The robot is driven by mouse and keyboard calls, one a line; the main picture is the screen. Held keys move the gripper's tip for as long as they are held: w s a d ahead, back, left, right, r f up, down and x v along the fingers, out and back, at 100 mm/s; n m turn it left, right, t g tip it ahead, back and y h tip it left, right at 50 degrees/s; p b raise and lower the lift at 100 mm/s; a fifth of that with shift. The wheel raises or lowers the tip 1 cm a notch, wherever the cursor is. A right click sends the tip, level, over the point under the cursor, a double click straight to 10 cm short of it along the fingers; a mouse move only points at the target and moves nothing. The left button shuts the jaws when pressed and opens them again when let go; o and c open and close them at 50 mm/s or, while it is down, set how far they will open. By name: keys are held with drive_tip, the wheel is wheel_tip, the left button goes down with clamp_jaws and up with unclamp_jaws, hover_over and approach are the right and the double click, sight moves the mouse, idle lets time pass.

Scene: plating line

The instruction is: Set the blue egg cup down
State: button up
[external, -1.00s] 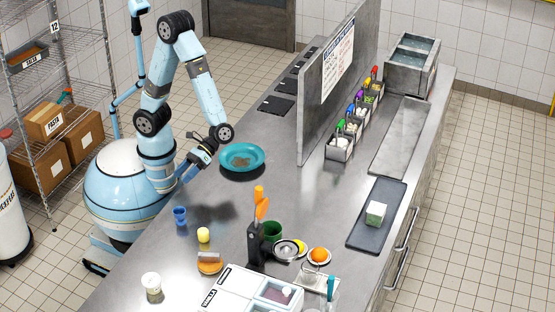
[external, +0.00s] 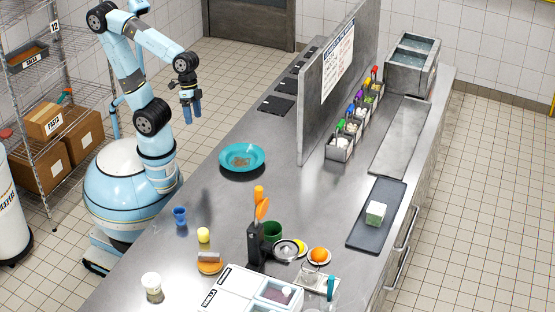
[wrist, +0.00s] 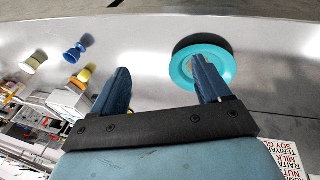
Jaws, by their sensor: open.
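The blue egg cup (external: 180,216) stands upright on the steel counter near its left edge, left of a small yellow cup. It also shows in the wrist view at the upper left (wrist: 78,48), apart from the fingers. My gripper (external: 190,108) is raised above the far left edge of the counter, well away from the egg cup, with its blue fingers pointing down. In the wrist view my gripper (wrist: 160,82) has its two fingers wide apart with nothing between them.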

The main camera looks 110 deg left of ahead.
drive_tip(key=s+a+r+m+t+y, duration=0.1)
drive_tip(key=s+a+r+t+y, duration=0.1)
drive_tip(key=a, duration=0.5)
wheel_tip(320, 180, up, 2)
drive_tip(key=shift+s+r+t+y, duration=0.3)
drive_tip(key=shift+s+t, duration=0.3)
drive_tip(key=shift+s, duration=0.2)
drive_tip(key=shift+a, duration=0.1)
